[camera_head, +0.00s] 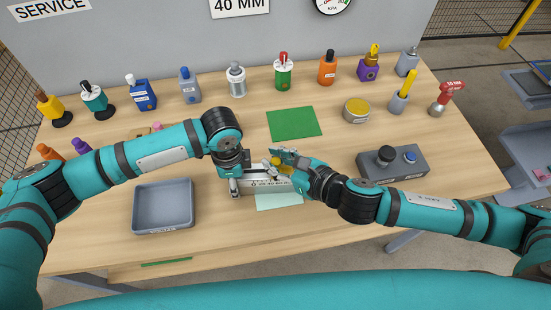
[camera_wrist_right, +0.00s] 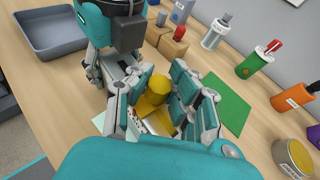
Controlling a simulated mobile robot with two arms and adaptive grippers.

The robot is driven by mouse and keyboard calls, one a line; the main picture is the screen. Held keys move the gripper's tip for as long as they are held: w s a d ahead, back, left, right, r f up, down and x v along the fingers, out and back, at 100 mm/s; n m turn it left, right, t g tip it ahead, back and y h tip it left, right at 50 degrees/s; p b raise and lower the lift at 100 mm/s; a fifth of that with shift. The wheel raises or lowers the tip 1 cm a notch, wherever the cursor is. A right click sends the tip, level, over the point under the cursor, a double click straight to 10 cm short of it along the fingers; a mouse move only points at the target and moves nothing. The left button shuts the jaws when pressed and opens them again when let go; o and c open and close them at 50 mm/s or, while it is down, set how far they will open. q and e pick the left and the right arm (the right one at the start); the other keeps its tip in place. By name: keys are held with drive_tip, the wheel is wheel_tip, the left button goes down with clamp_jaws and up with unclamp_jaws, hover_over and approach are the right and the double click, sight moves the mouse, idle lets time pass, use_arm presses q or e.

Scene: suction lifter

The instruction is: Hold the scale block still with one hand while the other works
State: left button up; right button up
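The pale grey scale block (camera_head: 268,186) with dark markings lies at the table's middle, partly covered by both grippers. My left gripper (camera_head: 238,180) points down at the block's left end; I cannot tell whether its fingers press on it. It also shows in the right wrist view (camera_wrist_right: 98,72). My right gripper (camera_head: 284,163) is over the block's right part. In the right wrist view its fingers (camera_wrist_right: 152,108) stand apart on either side of a yellow cylindrical part (camera_wrist_right: 156,88), which also shows in the head view (camera_head: 277,162). The yellow part's lower end is partly hidden.
A pale green sheet (camera_head: 278,202) lies in front of the block and a green mat (camera_head: 294,123) behind it. A grey tray (camera_head: 163,229) is at left, a dark grey box with knobs (camera_head: 393,168) at right. Several coloured lifters line the back. The front right is clear.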

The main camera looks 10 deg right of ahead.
drive_tip(key=shift+s, duration=0.1)
clamp_jaws()
drive_tip(key=shift+a, duration=0.1)
drive_tip(key=shift+a, duration=0.65)
drive_tip(key=o, duration=0.8)
unclamp_jaws()
drive_tip(key=shift+d, duration=0.1)
